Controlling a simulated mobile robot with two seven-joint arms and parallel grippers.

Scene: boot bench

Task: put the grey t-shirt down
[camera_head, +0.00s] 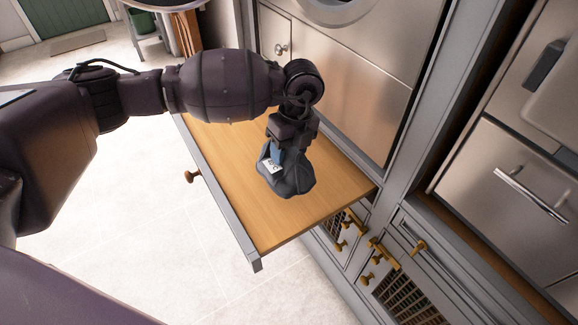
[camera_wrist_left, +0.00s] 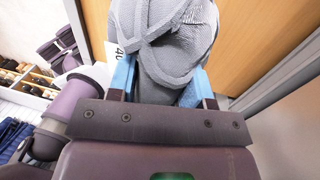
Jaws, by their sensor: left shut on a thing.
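The grey t-shirt (camera_head: 293,179) is a bunched, dark grey heap at the wooden pull-out board (camera_head: 280,228). My left gripper (camera_head: 276,152) points down at it from above and is shut on it. In the left wrist view the t-shirt (camera_wrist_left: 165,40) fills the space between the blue fingertips of my left gripper (camera_wrist_left: 163,84), and its ribbed, folded cloth shows. A white tag with dark print lies by the left finger. I cannot tell whether the underside of the t-shirt touches the board. My right gripper is not in view.
The board is bare around the t-shirt, with a grey front edge and a brass knob (camera_head: 192,176). A steel appliance front (camera_head: 365,85) stands behind it. Grey cabinets with brass handles (camera_head: 383,254) are at lower right. Pale tiled floor (camera_head: 150,220) lies in front.

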